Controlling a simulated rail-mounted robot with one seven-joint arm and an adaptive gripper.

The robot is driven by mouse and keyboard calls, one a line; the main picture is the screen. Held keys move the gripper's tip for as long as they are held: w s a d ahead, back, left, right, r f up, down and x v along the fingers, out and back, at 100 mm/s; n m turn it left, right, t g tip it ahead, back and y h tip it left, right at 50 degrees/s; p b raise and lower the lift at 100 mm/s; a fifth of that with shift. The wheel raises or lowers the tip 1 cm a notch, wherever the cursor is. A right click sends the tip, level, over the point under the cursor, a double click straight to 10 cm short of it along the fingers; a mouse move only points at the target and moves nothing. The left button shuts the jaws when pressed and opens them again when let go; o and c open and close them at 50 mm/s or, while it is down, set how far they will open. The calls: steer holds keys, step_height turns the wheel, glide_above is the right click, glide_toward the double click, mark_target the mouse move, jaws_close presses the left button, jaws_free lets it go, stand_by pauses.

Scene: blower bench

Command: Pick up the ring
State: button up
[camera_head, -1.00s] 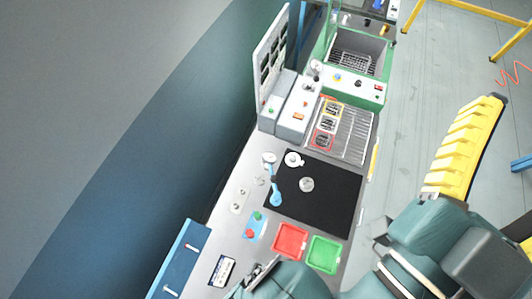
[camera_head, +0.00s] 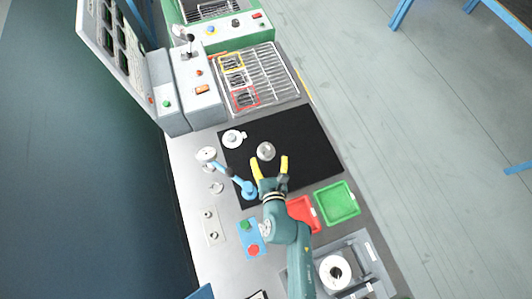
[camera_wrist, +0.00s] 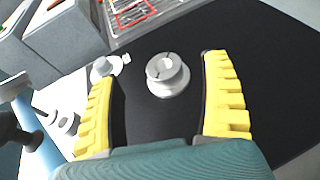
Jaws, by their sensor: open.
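A round silver-grey stepped part (camera_head: 266,151), apparently the ring, rests on the black mat (camera_head: 305,150). In the wrist view it (camera_wrist: 167,75) shows a round top with a slot and a wider base. My gripper (camera_head: 270,161) is open, with its yellow fingers spread just on the near side of this part. In the wrist view the part lies ahead between the two fingertips, and nothing is held. Whether the fingers reach down to its height I cannot tell.
A white round part (camera_head: 232,138) lies at the mat's left. A blue-handled tool (camera_head: 240,184) is close left of my gripper. Red (camera_head: 303,214) and green (camera_head: 337,203) trays are nearby. A wire rack (camera_head: 265,75) is beyond; the mat's right side is clear.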

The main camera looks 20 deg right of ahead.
mark_target(266, 146)
step_height(266, 146, down, 3)
steer(key=shift+d+r+n+g, duration=0.1)
steer(key=shift+n+g, duration=0.2)
steer(key=b+x, duration=0.3)
steer(key=x, duration=0.3)
steer(key=shift+w, duration=0.45)
steer(key=shift+r, duration=0.1)
steer(key=c, duration=1.4)
